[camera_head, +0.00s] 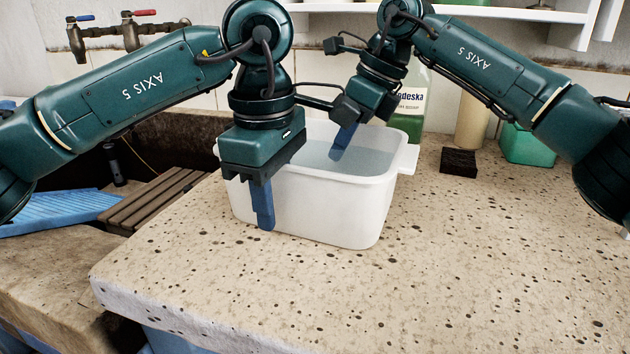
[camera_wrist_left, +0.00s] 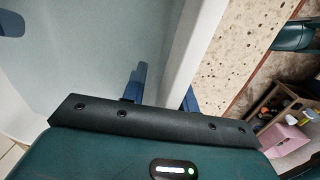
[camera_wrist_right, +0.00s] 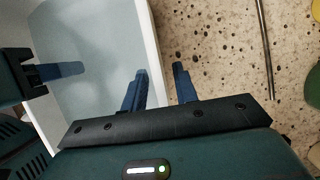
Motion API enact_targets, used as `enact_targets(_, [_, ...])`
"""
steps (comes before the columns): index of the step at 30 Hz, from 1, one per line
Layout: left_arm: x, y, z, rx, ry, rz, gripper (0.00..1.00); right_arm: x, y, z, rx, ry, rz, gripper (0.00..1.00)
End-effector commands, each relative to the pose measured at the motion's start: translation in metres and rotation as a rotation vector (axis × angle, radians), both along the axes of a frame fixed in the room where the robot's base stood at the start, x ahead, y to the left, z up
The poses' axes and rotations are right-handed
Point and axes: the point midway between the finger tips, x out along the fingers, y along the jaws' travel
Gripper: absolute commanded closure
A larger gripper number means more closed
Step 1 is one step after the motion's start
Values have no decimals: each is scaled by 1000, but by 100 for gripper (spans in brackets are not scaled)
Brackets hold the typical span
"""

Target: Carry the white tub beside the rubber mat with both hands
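The white tub (camera_head: 330,210) stands upright on the speckled stone slab with clear bluish water inside. My left gripper (camera_head: 264,206) is at its near left side, one blue finger outside the wall. In the left wrist view the fingers stand apart on both sides of the tub's rim (camera_wrist_left: 192,40). My right gripper (camera_head: 345,141) is at the far side, one finger inside the tub. The right wrist view shows its fingers astride the rim (camera_wrist_right: 148,35), with slab visible between wall and outer finger.
A bottle (camera_head: 410,95) stands behind the tub. A black block (camera_head: 459,162) and a green container (camera_head: 525,147) are at the back right. A blue ribbed piece (camera_head: 60,212) and a wooden slatted rack (camera_head: 150,203) lie left in the trough. The slab's front right is clear.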

Motion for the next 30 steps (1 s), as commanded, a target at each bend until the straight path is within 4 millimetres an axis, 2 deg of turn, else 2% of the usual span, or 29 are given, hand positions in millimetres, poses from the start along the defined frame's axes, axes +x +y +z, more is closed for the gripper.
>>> enact_targets(4, [0, 0, 0, 0, 0, 0, 72, 0, 0, 0, 0, 0, 0, 72])
enact_targets(15, [0, 0, 0, 0, 1, 0, 100, 0, 0, 0, 0, 0, 0, 100])
enact_targets(30, [0, 0, 0, 0, 1, -1, 100, 0, 0, 1, 0, 0, 0, 100])
